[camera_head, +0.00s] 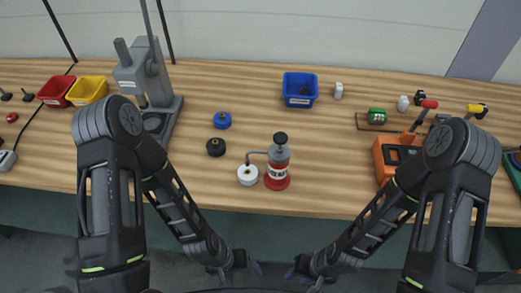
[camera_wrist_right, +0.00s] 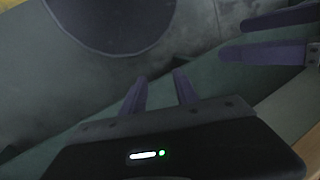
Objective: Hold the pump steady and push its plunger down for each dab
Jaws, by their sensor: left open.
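The pump (camera_head: 278,165) stands upright near the table's front edge, with a red base, grey upper body and black plunger knob (camera_head: 280,138) on top. Its spout reaches left over a small white round piece (camera_head: 248,176). My left gripper (camera_head: 256,268) is below the table's front edge, empty and away from the pump; its two spread fingers also show in the right wrist view (camera_wrist_right: 268,36). My right gripper (camera_head: 292,271) is beside it, also off the table. In the right wrist view its fingers (camera_wrist_right: 158,90) are apart with nothing between them.
Blue (camera_head: 222,120) and black (camera_head: 216,147) round pieces lie left of the pump. A grey press (camera_head: 165,100) stands further left, an orange device (camera_head: 392,160) to the right. A blue bin (camera_head: 300,89) is behind.

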